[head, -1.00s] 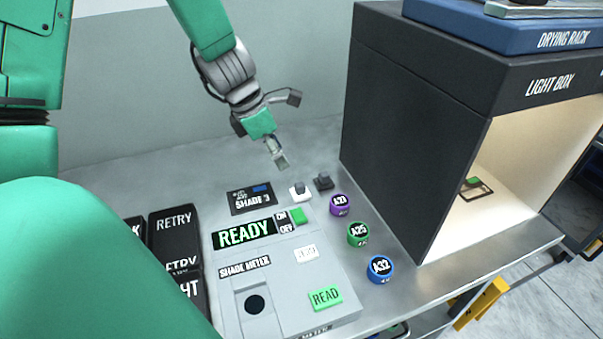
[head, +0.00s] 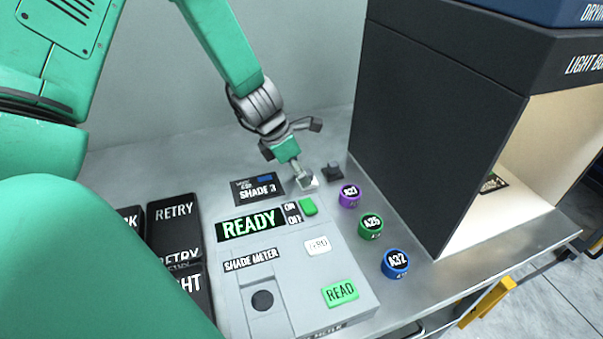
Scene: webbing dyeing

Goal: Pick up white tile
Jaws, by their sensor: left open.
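The white tile (head: 314,184) lies on the metal bench behind the shade meter, and most of it is hidden by my gripper. My left gripper (head: 304,181) is open and points down right at the tile. Its fingertips are at or just above the tile's grip; I cannot tell whether they touch it. The dark tile (head: 333,172) sits just to the right, apart from the gripper. My right gripper is not in the head view.
The shade meter (head: 287,270) stands in front, with the SHADE 3 card (head: 258,188) behind it. Purple (head: 350,196), green (head: 370,227) and blue (head: 395,263) round pots line its right side. The dark light box (head: 440,130) rises to the right. Black bins (head: 173,225) stand left.

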